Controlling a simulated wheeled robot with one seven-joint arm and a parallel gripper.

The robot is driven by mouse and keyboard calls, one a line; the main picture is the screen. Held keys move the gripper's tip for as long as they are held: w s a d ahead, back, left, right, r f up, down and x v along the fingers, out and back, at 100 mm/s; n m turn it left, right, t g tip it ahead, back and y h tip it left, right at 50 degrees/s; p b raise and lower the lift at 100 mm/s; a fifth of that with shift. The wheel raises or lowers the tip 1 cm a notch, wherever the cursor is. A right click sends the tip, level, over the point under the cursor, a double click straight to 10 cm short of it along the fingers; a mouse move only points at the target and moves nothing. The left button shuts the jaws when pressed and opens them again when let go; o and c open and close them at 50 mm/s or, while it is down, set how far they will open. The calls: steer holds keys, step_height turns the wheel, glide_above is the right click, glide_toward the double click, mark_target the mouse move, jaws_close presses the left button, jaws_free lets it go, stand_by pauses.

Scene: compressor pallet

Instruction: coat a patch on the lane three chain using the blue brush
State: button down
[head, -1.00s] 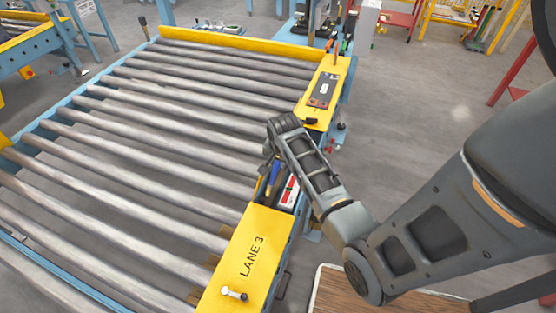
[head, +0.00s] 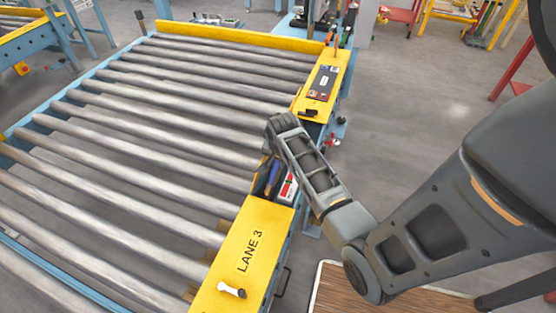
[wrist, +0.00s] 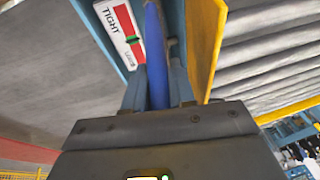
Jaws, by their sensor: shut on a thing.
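The blue brush (wrist: 156,50) shows as a blue handle in the wrist view, between the fingers of my gripper (wrist: 158,92). Its handle also shows in the head view (head: 273,180), just below my gripper (head: 268,160). My gripper is shut on it and points down at the gap between the yellow covers along the right side of the roller conveyor. The near yellow cover (head: 235,270) reads LANE 3. A red, white and green label (wrist: 119,30) reading TIGHT lies beside the handle. The bristles and the lane three chain cannot be made out.
A white knob (head: 231,291) sits on the LANE 3 cover. A dark flat device (head: 322,82) and a black handle (head: 309,112) lie on the far cover. Rollers (head: 150,150) fill the left. A wood-topped surface (head: 380,292) stands at the lower right.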

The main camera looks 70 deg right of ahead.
steer(key=shift+f+b, duration=0.5)
steer(key=shift+f, duration=0.4)
steer(key=shift+d, duration=0.1)
